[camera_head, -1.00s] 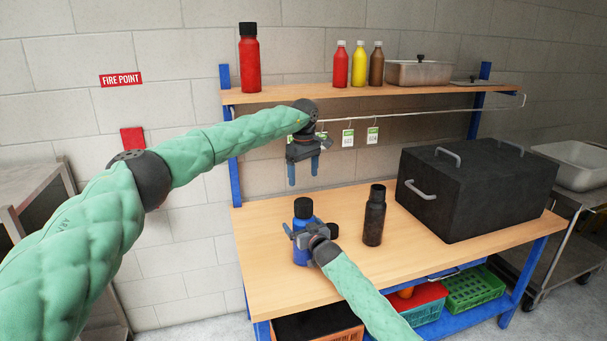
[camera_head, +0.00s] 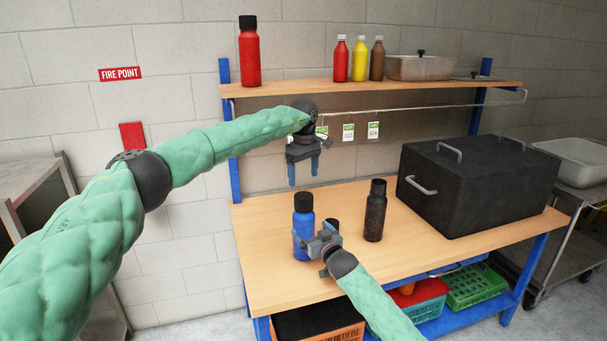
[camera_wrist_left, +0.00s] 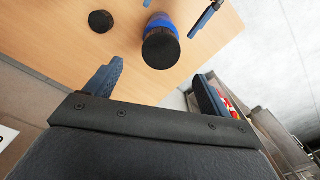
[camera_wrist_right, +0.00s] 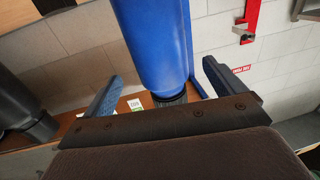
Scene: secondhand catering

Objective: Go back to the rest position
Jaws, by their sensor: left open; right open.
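My left gripper (camera_head: 305,172) hangs open and empty above the table, below the shelf. It points down, and its two blue fingers also show in the left wrist view (camera_wrist_left: 155,82). My right gripper (camera_head: 312,240) is open, low over the table, beside the blue bottle (camera_head: 303,225). The blue bottle has a black cap and stands upright on the table. In the right wrist view the bottle (camera_wrist_right: 158,40) shows upside down, in line with the gap between the open fingers (camera_wrist_right: 160,85).
A dark bottle (camera_head: 375,212) and a large black box (camera_head: 475,188) stand on the table (camera_head: 275,275). A small black round piece (camera_head: 332,224) lies behind my right gripper. The shelf (camera_head: 300,92) above holds several bottles and a metal pan (camera_head: 420,68). The table's front left is clear.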

